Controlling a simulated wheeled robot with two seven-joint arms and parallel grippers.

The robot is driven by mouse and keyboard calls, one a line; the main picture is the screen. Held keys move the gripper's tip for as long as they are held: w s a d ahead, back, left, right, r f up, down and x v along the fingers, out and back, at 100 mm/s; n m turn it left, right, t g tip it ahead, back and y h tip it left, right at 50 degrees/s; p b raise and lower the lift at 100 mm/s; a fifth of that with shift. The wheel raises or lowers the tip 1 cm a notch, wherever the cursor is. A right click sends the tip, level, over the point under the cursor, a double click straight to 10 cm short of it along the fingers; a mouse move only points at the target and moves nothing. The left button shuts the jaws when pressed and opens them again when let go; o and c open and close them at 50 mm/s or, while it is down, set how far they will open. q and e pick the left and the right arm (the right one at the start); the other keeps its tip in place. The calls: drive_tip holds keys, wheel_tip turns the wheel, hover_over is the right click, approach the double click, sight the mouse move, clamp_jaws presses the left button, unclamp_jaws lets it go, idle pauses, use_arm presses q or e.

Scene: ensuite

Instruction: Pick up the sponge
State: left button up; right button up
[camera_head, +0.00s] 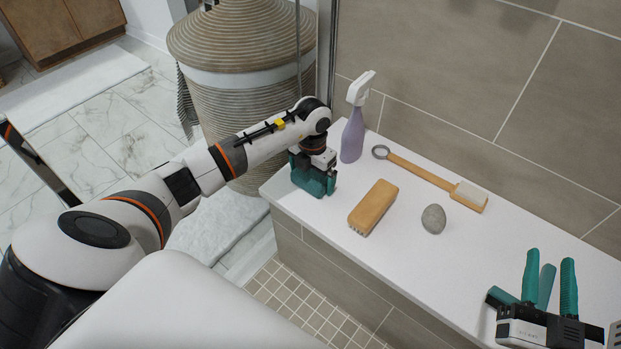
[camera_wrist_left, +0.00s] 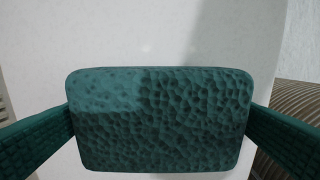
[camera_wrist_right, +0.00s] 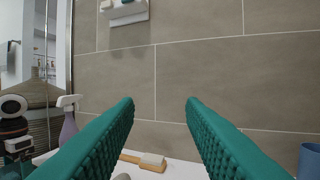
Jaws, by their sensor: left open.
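The sponge (camera_wrist_left: 160,120) is a dark teal block with a pitted surface, lying on the white ledge (camera_head: 345,222). It fills the middle of the left wrist view. My left gripper (camera_head: 313,182) points down over it at the ledge's left end. Its open fingers stand on either side of the sponge; I cannot tell whether they touch it. In the head view the teal fingers and the sponge blend together, and the wrist hides part of them. My right gripper (camera_wrist_right: 160,103) is open and empty, over the right part of the ledge.
A purple spray bottle (camera_head: 353,138) stands just behind my left gripper. A wooden brush (camera_head: 374,207), a grey stone (camera_head: 433,219) and a long-handled brush (camera_head: 420,174) lie to the right. A woven basket (camera_head: 245,105) stands beyond the ledge. A tiled wall (camera_head: 440,75) runs behind.

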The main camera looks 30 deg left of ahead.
use_arm(q)
drive_tip(key=shift+c, duration=0.2)
drive_tip(key=c, duration=0.6)
drive_tip(key=shift+c, duration=0.2)
drive_tip(key=shift+r, duration=0.1)
